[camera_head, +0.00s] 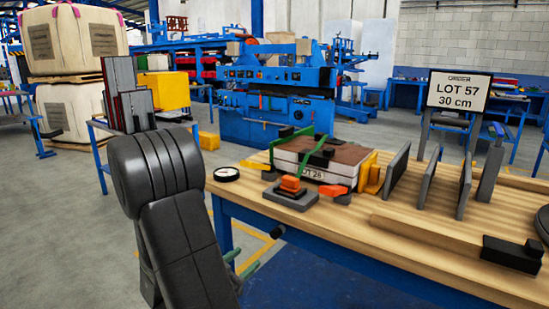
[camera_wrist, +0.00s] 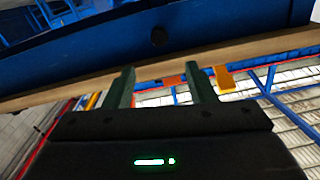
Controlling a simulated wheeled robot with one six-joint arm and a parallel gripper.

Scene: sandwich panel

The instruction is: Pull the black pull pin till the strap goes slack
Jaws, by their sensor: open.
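A stack of panels (camera_head: 325,160) with a brown top lies on the wooden bench, labelled LOT 28. A green strap (camera_head: 303,147) runs over it; its tension is hard to judge. A small black piece (camera_head: 328,152) sits on top and another black knob (camera_head: 287,131) is at the rear left; I cannot tell which, if either, is the pull pin. My gripper (camera_wrist: 165,75) is open and empty, below and in front of the bench's near edge. Its green fingers show partly behind my arm in the head view (camera_head: 247,262).
The bench's wooden edge (camera_head: 400,274) lies above blue framing.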

